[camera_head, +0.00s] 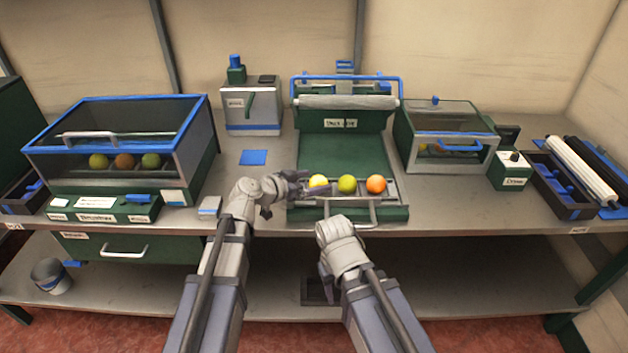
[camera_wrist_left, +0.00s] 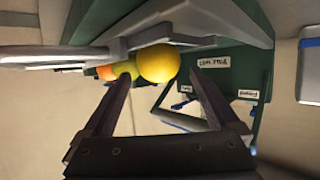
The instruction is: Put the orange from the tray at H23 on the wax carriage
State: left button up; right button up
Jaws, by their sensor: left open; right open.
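The green machine (camera_head: 342,150) in the middle has a roller, and its label seems to start with "Wax". At its front, a carriage (camera_head: 300,212) holds a yellow fruit (camera_head: 318,181), a yellow-green fruit (camera_head: 347,184) and an orange one (camera_head: 376,184) in a row. My left gripper (camera_head: 300,184) is open beside the yellow fruit. In the left wrist view, the yellow fruit (camera_wrist_left: 158,63) shows just beyond and between the open fingertips (camera_wrist_left: 160,82); I cannot tell whether they touch it. My right gripper (camera_head: 325,284) hangs in front of the bench, apart from the fruit. I cannot make out an H23 label.
A blue-framed glass case (camera_head: 120,105) with several fruits stands left. A smaller clear-lidded box (camera_head: 447,118) with fruit stands right of the machine. A handle bar (camera_head: 350,202) crosses the carriage front. Rollers (camera_head: 582,170) lie far right. The bench front right is clear.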

pick_arm(q)
jog(key=p+v, duration=0.4)
jog(key=v, duration=0.7)
jog(key=s+d+f+g+y, duration=0.2)
jog(key=s+d+f+g, duration=0.4)
jog(key=s+f, duration=0.2)
jog(key=s+a+f+n+g+y, duration=0.3)
jog(key=s+f+n+g+y, duration=0.1)
jog(key=s+y, duration=0.5)
jog(key=shift+s+a+f+n, duration=0.4)
jog(key=shift+s+f+n, duration=0.25)
jog(key=shift+s, duration=0.1)
